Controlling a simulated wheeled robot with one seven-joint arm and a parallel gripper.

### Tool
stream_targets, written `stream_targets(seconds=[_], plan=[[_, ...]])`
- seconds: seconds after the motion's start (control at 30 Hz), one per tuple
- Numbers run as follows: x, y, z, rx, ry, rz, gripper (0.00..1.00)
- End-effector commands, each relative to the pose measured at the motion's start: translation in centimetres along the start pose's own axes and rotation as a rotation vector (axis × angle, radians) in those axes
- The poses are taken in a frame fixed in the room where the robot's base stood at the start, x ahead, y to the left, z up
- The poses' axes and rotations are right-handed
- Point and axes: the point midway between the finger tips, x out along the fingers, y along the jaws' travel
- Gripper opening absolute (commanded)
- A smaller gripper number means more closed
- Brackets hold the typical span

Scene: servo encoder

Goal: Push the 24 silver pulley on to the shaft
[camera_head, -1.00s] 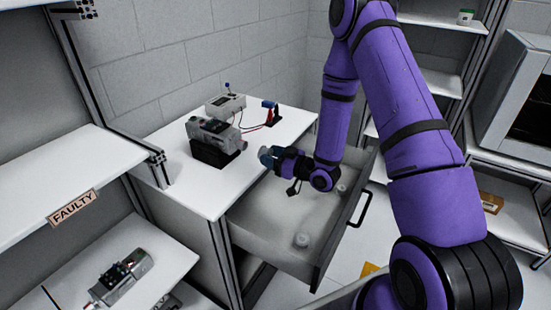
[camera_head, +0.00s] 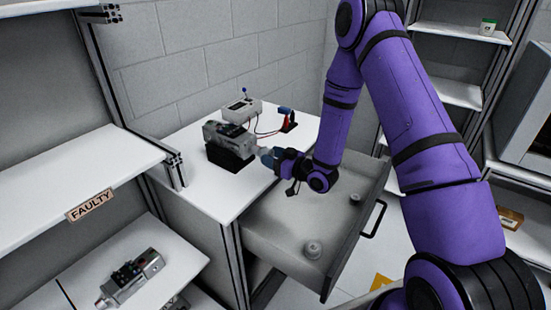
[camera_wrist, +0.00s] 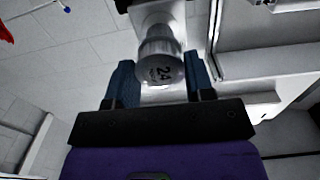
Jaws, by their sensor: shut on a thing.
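My gripper (camera_head: 268,158) is at the end of the purple arm, level with the right end of the grey servo motor (camera_head: 229,138). The motor sits in a black holder (camera_head: 229,158) on the white tabletop. In the wrist view, the silver pulley (camera_wrist: 160,68) marked 24 is between the two blue fingers of my gripper (camera_wrist: 160,85). The motor's round end (camera_wrist: 158,12) shows just beyond the pulley, in line with it. The shaft itself is hidden, so I cannot tell whether the pulley is around it.
An open drawer (camera_head: 262,232) under the table holds silver round parts (camera_head: 312,248). A small meter box (camera_head: 242,108) and a red and blue tool (camera_head: 288,120) stand behind the motor. A left shelf marked FAULTY (camera_head: 91,205) has another motor (camera_head: 132,278) below it.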

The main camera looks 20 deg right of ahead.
Motion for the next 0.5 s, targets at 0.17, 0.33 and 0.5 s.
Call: stream_targets(seconds=[0.17, 0.33, 0.5], plan=[[0.15, 0.02, -0.02, -0.001, 0.001, 0.0, 0.18], [0.51, 0.02, -0.02, -0.001, 0.001, 0.0, 0.18], [0.86, 0.0, -0.01, -0.001, 0.0, -0.001, 0.18]])
